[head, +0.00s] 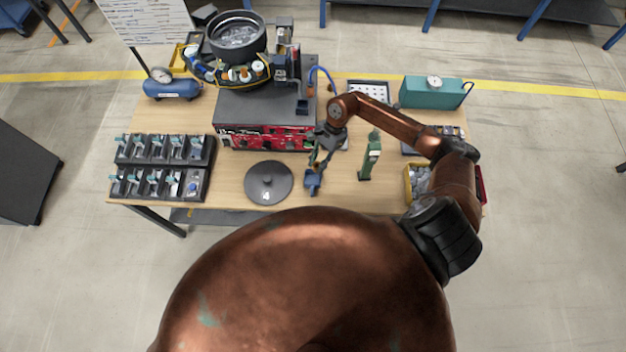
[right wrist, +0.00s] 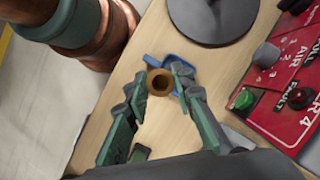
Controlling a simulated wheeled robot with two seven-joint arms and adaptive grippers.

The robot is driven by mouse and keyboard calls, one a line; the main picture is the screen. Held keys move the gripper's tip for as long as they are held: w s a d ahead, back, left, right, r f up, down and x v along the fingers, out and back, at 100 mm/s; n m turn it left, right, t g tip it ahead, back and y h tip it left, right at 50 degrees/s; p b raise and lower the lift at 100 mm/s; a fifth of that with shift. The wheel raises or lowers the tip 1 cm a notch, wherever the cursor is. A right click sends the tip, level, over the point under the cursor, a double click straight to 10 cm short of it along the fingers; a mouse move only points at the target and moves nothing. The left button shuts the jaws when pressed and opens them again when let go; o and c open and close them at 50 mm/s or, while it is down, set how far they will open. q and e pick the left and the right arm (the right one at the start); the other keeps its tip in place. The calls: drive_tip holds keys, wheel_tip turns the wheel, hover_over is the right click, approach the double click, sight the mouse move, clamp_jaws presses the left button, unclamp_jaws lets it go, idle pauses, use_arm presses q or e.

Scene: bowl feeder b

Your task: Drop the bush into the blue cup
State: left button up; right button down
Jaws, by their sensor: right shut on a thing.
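The bush (right wrist: 160,82) is a small bronze ring with a dark hole. In the right wrist view it sits between the fingertips of my right gripper (right wrist: 160,84), which is shut on it. The blue cup (right wrist: 184,66) shows just behind the bush in that view, partly hidden by the bush and a fingertip. In the head view the blue cup (head: 313,184) stands near the table's front edge, and my right gripper (head: 319,160) points down right above it. The gap between bush and cup is hard to judge. My left gripper is not in view.
A dark round disc (head: 268,190) lies left of the cup, and a green upright device (head: 370,158) stands to its right. The red-fronted feeder base (head: 265,137) is behind. Black trays (head: 160,166) of small parts lie at left, a yellow bin (head: 410,185) at right.

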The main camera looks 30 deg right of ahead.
wheel_tip(320, 180, down, 5)
drive_tip(key=shift+b, duration=0.7)
drive_tip(key=c, duration=1.6)
unclamp_jaws()
drive_tip(key=v, duration=1.2)
drive_tip(key=shift+d, duration=0.1)
drive_tip(key=shift+f, duration=0.1)
